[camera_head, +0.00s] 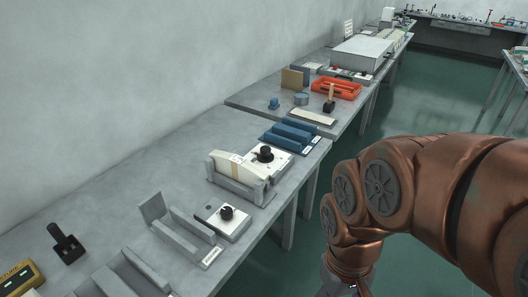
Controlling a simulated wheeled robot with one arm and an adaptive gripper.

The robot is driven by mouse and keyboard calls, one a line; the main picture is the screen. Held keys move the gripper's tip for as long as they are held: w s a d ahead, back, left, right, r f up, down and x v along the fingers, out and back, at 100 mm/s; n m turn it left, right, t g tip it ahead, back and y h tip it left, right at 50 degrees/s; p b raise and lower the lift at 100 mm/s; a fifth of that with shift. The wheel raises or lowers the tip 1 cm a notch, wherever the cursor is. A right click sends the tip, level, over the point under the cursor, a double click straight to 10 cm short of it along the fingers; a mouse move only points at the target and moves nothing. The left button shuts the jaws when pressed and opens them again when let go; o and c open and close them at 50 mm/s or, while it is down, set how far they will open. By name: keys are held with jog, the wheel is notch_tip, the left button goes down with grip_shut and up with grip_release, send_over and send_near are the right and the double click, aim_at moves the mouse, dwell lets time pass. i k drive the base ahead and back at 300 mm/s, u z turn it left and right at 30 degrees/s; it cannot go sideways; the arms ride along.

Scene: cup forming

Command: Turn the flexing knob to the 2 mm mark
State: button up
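Two black knobs show on the grey bench at the left. One knob (227,212) sits on a small white plate (216,222) near the bench's front edge. My gripper (338,288) is only partly in view at the bottom edge, below my copper arm. It is to the right of both knobs, off the bench and apart from them. Its fingertips are cut off.
A grey bracket (180,228) stands left of the nearer knob. A black handled tool (66,246) and a yellow display box (18,278) lie at the near left. Blue blocks (292,134) and an orange tray (335,89) are farther back. Green floor (400,120) is open at the right.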

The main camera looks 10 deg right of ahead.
aim_at(265, 156)
jog(key=u, duration=0.2)
jog(key=k, duration=0.5)
jog(key=u, duration=0.55)
jog(key=k, duration=0.75)
jog(key=z, duration=0.55)
jog(key=i, duration=0.6)
jog(key=z, duration=0.65)
jog(key=i, duration=0.7)
jog(key=u, duration=0.75)
jog(key=i, duration=0.6)
jog(key=u, duration=0.75)
